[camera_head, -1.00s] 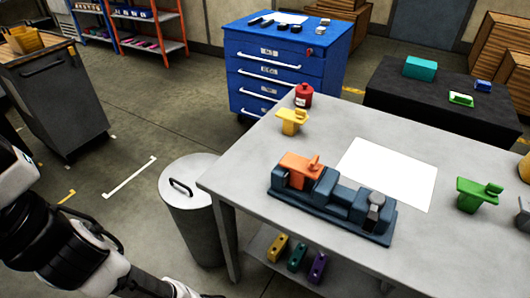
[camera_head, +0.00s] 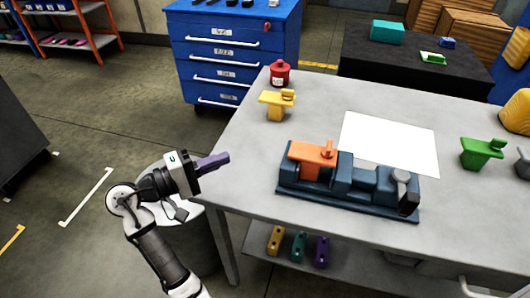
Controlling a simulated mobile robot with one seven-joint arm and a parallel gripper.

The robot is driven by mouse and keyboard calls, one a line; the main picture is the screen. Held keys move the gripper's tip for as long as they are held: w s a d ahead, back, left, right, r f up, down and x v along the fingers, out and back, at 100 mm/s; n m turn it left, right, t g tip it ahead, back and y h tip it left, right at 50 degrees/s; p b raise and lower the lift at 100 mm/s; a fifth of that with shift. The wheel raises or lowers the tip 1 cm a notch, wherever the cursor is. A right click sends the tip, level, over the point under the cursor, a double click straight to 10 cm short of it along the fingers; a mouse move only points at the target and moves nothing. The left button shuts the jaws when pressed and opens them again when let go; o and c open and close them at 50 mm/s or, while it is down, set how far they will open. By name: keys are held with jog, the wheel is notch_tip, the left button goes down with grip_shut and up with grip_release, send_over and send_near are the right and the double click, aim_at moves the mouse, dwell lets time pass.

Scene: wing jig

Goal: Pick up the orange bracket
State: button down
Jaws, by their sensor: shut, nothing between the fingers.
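The orange bracket (camera_head: 313,153) sits in the left end of the dark blue jig (camera_head: 345,199) on the grey table. Its flat top stands above the jig, and its lower part is partly hidden by the jig's blocks. My gripper (camera_head: 226,159) is at the left of the table's left edge, above the grey bin. Its fingers point right, towards the jig. They are shut and empty, and well apart from the bracket.
On the grey table (camera_head: 235,150) stand a yellow bracket (camera_head: 276,104), a red canister (camera_head: 280,73), a white sheet (camera_head: 388,143) and a green bracket (camera_head: 482,152). The jig's dark clamp (camera_head: 402,186) stands at its right end. Small coloured parts lie on the lower shelf.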

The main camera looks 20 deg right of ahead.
aim_at(311, 163)
jog(key=s+p+x, duration=0.2)
jog(key=p+x, duration=0.1)
jog(key=x, duration=1)
jog(key=shift+s+d, duration=0.35)
jog(key=shift+s, duration=0.4)
jog(key=shift+d+p, duration=0.1)
jog(key=shift+p, duration=0.2)
jog(key=shift+s+d, duration=0.55)
jog(key=shift+d, duration=0.15)
jog(key=shift+f, duration=0.1)
jog(key=shift+w+a+p, duration=0.1)
jog(key=shift+w+p, duration=0.05)
jog(key=shift+p, duration=0.15)
